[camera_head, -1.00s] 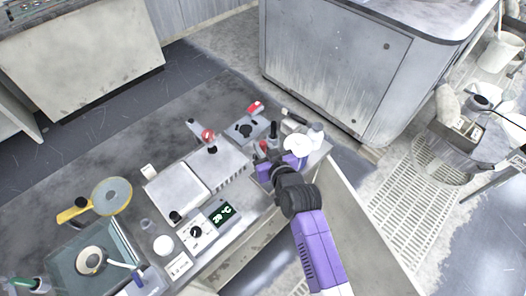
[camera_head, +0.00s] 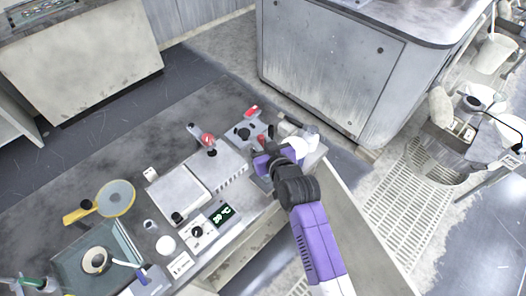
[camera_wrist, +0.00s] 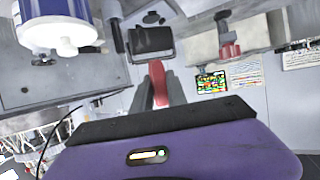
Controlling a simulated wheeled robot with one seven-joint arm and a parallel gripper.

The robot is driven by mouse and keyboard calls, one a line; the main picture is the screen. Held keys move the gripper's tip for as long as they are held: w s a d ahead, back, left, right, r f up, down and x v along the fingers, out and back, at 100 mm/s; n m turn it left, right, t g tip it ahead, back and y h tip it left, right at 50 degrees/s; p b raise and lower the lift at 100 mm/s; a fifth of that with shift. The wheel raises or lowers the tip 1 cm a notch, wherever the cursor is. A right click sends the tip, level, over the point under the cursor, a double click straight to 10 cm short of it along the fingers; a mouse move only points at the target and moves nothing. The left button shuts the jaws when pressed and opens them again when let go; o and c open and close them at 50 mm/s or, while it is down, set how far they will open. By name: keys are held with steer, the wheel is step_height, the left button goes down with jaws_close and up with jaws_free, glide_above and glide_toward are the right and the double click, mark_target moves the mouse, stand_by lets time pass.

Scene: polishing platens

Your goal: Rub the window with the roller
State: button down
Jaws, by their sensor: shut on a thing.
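My gripper (camera_wrist: 160,92) is shut on the red handle of what looks like the roller; its dark, wide head (camera_wrist: 150,42) shows just beyond the fingertips in the wrist view. In the head view my purple gripper (camera_head: 268,162) is over the right end of the bench, and it hides most of the roller. A greenish glass pane (camera_head: 125,248), which may be the window, lies at the bench's lower left, well apart from my gripper. A ring-shaped roll rests on it.
Left of my gripper stand a grey box-shaped device (camera_head: 215,170) and a temperature display (camera_head: 222,214). A yellow-rimmed round magnifier (camera_head: 116,198) lies near the pane. White containers (camera_head: 310,138) stand close on the right. A large grey cabinet (camera_head: 325,65) stands behind.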

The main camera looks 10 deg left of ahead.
steer(key=shift+f+b, duration=0.1)
steer(key=shift+b, duration=0.2)
steer(key=shift+f+b, duration=0.2)
steer(key=shift+b, duration=1)
steer(key=shift+a+b, duration=0.1)
steer(key=shift+b, duration=0.3)
steer(key=shift+s+r+b, duration=0.1)
steer(key=shift+r+b, duration=0.05)
steer(key=shift+b, duration=0.25)
